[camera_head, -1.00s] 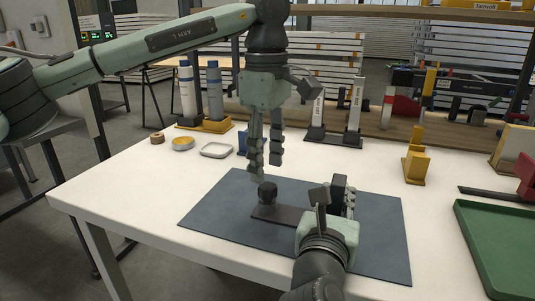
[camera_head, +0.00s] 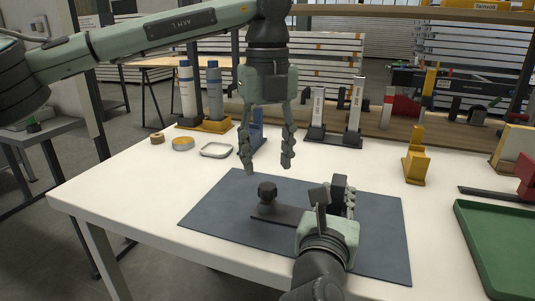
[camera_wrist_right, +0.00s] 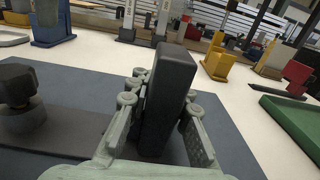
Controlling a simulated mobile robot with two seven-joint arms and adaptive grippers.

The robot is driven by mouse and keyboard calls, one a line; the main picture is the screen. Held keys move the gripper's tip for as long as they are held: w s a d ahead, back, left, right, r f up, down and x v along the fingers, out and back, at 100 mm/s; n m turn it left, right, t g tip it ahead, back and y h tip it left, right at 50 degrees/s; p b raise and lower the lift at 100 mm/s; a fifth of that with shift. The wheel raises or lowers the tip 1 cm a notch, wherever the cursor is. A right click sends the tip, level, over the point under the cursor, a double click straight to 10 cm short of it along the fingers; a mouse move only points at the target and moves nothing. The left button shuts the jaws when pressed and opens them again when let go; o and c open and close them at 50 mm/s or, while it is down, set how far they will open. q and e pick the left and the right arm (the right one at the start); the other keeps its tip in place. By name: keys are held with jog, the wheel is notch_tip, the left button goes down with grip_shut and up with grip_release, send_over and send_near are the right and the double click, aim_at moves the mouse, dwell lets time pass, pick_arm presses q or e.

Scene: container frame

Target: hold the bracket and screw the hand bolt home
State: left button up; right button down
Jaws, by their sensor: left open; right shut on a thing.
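The dark bracket (camera_head: 284,213) lies on the blue-grey mat, its flat plate running left from its upright block (camera_wrist_right: 168,95). The black hand bolt (camera_head: 267,192) stands upright at the plate's left end and also shows at the left of the right wrist view (camera_wrist_right: 20,98). My right gripper (camera_head: 338,200) is shut on the bracket's upright block, with a finger on each side. My left gripper (camera_head: 266,165) points down above the hand bolt, open and empty, its two fingers apart. How deep the bolt's thread sits is hidden.
The mat (camera_head: 380,240) lies on the white table (camera_head: 130,190). A green tray (camera_head: 495,250) stands at the right and a yellow stand (camera_head: 415,165) behind the mat. A white dish (camera_head: 216,150) and a yellow-rimmed round dish (camera_head: 182,144) stand at the back left.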

aim_at(268, 186)
pick_arm(q)
jog(key=shift+n, duration=0.8)
pick_arm(e)
jog(key=shift+f, duration=0.2)
pick_arm(q)
jog(key=shift+f, duration=4)
